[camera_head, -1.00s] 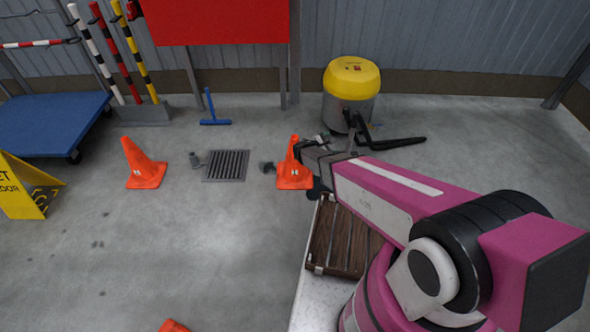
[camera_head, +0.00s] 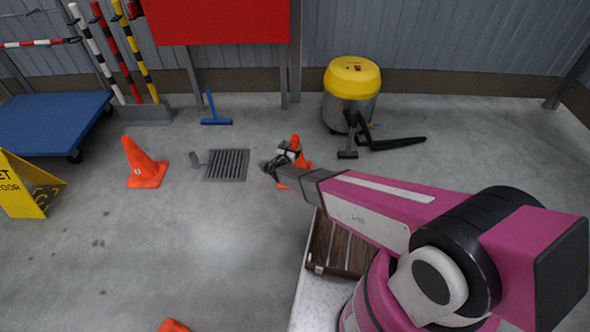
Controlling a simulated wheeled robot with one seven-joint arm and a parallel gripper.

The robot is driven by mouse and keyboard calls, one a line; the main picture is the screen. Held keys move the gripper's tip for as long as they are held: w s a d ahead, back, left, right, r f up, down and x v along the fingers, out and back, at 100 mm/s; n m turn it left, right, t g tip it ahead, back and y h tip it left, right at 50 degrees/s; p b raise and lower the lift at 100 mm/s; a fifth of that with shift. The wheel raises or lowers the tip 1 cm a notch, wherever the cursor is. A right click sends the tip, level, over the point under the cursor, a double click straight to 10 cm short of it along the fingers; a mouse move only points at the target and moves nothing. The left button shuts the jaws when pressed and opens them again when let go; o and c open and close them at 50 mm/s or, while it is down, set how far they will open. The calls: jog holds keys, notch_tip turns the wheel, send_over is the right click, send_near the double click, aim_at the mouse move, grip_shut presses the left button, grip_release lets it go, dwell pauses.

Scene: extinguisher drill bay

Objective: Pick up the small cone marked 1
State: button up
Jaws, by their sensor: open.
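Three orange cones show in the head view, and I cannot read their small white marks with certainty. One cone (camera_head: 304,162) stands right of the floor drain, partly hidden behind my gripper. My gripper (camera_head: 279,158) is open and overlaps this cone's left side in the picture; I cannot tell whether they touch. Another cone (camera_head: 143,168) stands upright left of the drain, with a pale mark near its base. Only the top of a third cone (camera_head: 173,325) shows at the bottom edge.
A blue trolley (camera_head: 50,122) and yellow floor sign (camera_head: 28,187) are at left. The middle floor is clear.

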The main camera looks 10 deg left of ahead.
aim_at(293, 142)
jog(key=shift+w+d+r, duration=0.1)
jog(key=shift+w+d, duration=0.05)
jog(key=shift+w, duration=1.2)
jog(key=shift+w+d, duration=0.15)
jog(key=shift+w, duration=1.2)
grip_shut()
jog(key=shift+r, duration=0.1)
